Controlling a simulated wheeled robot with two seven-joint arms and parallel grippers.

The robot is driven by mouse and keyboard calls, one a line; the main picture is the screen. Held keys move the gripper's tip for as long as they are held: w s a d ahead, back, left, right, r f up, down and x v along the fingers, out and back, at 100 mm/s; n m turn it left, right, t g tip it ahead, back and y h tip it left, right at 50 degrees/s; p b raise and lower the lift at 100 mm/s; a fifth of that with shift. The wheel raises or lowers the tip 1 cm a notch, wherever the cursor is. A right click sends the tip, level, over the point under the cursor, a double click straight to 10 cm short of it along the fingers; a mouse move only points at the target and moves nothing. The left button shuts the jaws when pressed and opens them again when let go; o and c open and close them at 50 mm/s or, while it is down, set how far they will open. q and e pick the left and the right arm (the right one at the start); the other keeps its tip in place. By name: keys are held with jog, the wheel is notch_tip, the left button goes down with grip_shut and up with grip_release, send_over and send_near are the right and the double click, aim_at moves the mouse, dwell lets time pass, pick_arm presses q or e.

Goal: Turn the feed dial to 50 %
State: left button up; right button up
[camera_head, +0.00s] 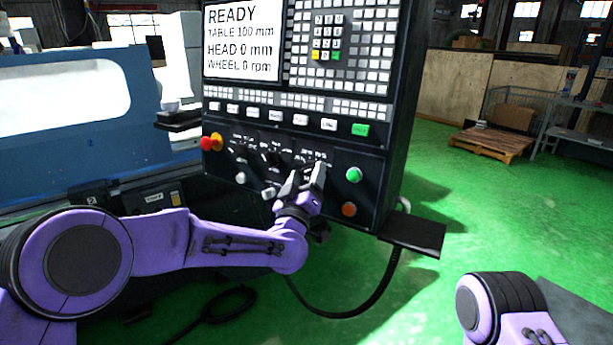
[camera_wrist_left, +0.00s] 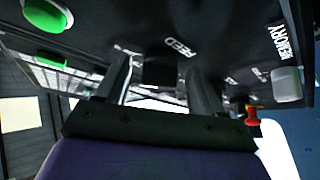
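The feed dial (camera_wrist_left: 160,72) is a dark knob on the black control panel (camera_head: 337,200), beside the printed word FEED in the left wrist view. My left gripper (camera_head: 308,175) is at the lower part of the panel, pointing at it. In the left wrist view its two fingers (camera_wrist_left: 160,85) are spread on either side of the dial, with a visible gap on each side. In the head view the gripper hides the dial, and the dial's setting cannot be read. My right gripper is out of view.
The screen (camera_head: 241,42) reads READY. A small black shelf (camera_head: 414,236) juts out at the panel's lower right.

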pick_arm(q)
jog(key=c, duration=0.9)
jog(key=shift+n, duration=0.4)
jog(key=n+y, duration=0.1)
jog(key=n+y+p, duration=0.1)
jog(key=n, duration=0.1)
jog(key=n+g+y, duration=0.1)
jog(key=shift+d+r+n+p, duration=0.15)
jog(key=shift+r+n+p, duration=0.1)
jog(key=shift+n+p, duration=0.05)
jog(key=n, duration=0.1)
jog(key=n+g+y+p, duration=0.1)
jog(key=n, duration=0.1)
jog(key=n+y+p, duration=0.1)
jog(key=shift+s+d+r+g, duration=0.1)
jog(key=shift+r+g, duration=0.15)
jog(key=shift+g, duration=0.15)
jog(key=n+p, duration=0.1)
jog(key=n+g+p, duration=0.1)
jog(key=n, duration=0.1)
jog(key=n+g+y+p, duration=0.1)
jog(key=shift+r+n, duration=0.25)
jog(key=shift+n, duration=0.05)
jog(key=shift+n+g+p, duration=1.15)
jog(key=shift+n+g, duration=0.05)
jog(key=shift+n, duration=0.3)
